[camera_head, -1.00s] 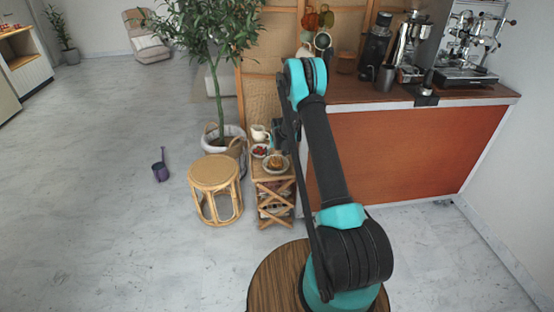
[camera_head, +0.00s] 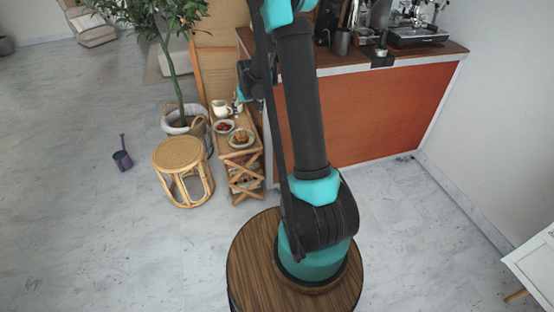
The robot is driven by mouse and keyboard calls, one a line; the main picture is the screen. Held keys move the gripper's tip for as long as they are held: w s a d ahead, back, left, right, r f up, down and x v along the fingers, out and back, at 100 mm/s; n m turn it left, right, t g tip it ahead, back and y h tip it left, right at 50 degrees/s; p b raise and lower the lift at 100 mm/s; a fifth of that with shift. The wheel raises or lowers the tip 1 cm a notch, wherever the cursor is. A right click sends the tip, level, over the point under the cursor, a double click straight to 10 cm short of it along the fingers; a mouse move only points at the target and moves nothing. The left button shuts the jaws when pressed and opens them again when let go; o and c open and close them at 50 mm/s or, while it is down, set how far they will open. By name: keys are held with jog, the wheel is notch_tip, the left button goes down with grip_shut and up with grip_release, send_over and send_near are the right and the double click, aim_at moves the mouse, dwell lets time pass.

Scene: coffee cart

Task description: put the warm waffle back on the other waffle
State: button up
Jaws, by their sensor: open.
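A golden-brown waffle (camera_head: 241,136) lies on a light round plate (camera_head: 233,145) near the front of a narrow rattan side table. It is too small to tell whether one waffle or two lie there, or which is the warm one. My gripper (camera_head: 239,104) hangs at the end of my arm, above and behind the plate in the picture, beside the counter's left end. Its jaws are open, and I see nothing held in them. It looks apart from the plate, but its height over the table is hard to judge.
The rattan side table (camera_head: 245,157) also bears a bowl of red fruit (camera_head: 223,127) and a white jug (camera_head: 221,107). A round stool (camera_head: 179,153) and a potted tree (camera_head: 178,119) stand left of it. The orange-fronted counter (camera_head: 365,115) stands close on the right. Open floor lies at left.

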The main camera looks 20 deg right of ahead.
jog(key=s+d+r, duration=0.1)
jog(key=s+r, duration=0.3)
jog(key=s, duration=0.5)
jog(key=s+r, duration=0.3)
jog(key=s, duration=0.5)
jog(key=s+d+f, duration=0.1)
jog(key=s+f, duration=0.1)
jog(key=s, duration=1.8)
